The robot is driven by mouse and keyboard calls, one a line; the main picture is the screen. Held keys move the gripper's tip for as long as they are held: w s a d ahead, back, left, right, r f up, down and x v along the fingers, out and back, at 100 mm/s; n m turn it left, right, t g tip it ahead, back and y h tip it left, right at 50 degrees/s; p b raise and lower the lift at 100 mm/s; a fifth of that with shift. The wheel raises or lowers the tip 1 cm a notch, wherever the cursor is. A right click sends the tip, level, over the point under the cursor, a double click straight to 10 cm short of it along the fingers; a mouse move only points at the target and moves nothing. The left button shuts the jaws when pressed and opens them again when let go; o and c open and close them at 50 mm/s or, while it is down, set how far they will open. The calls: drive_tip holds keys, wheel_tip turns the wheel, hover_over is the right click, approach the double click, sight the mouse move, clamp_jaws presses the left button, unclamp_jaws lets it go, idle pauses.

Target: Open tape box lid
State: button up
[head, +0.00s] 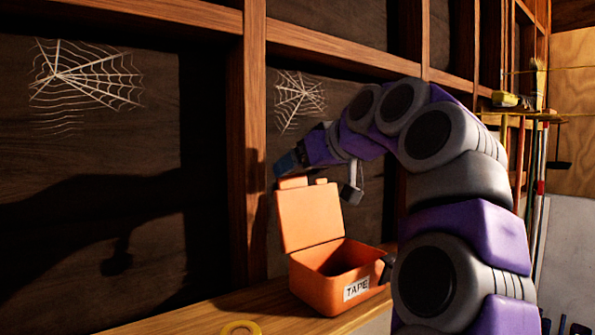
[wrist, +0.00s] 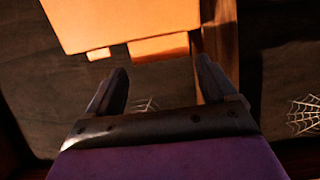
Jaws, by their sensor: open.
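The orange tape box (head: 330,291) with a white TAPE label stands on the wooden shelf. Its lid (head: 309,218) is raised, standing up at the back of the box, and the inside looks dark. My gripper (head: 290,163) is above the lid's top edge, beside the two small tabs there. In the wrist view the lid (wrist: 130,22) fills the top, with its tabs near my open gripper (wrist: 160,82). Nothing is between the fingers; whether a finger touches the lid cannot be told.
A yellow tape roll (head: 241,328) lies on the shelf (head: 205,315) in front of the box. A wooden stud (head: 246,130) and dark wall panels stand close behind. Cobwebs (head: 85,75) hang on the wall. Long-handled tools stand at the right.

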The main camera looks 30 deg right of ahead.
drive_tip(key=p+v, duration=0.2)
drive_tip(key=v, duration=1.3)
drive_tip(key=shift+w+f, duration=0.1)
drive_tip(key=shift+w, duration=0.05)
